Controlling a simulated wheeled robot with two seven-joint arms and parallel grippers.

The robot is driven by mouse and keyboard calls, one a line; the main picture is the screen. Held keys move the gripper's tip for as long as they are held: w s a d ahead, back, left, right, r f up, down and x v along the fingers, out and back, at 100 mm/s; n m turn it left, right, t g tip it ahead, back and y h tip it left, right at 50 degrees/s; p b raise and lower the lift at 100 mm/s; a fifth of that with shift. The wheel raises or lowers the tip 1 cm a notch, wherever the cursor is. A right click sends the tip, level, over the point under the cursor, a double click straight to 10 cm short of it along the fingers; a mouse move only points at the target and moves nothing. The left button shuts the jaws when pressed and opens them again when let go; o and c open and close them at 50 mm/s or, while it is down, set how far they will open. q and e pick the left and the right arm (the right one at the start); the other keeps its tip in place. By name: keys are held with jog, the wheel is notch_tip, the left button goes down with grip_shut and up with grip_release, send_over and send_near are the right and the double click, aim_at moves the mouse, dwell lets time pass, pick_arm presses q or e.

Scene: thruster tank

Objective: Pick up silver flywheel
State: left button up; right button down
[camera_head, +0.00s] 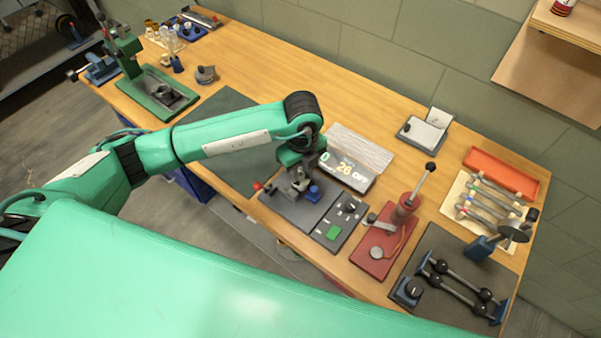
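My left gripper (297,190) points down over a dark grey plate (290,207) near the middle of the bench, well to the left of that wheel. Its fingers are small and blend with the parts beneath, so neither their opening nor anything held can be made out. My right gripper is not in view.
A red lever press (384,232) and a dark tray with a linkage (440,262) stand to the right. A green press (155,92) is at far left. A dark mat (225,109) looks bare.

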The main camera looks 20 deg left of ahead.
pick_arm(q)
jog(key=shift+f, duration=0.5)
grip_shut()
jog(key=shift+r, duration=0.15)
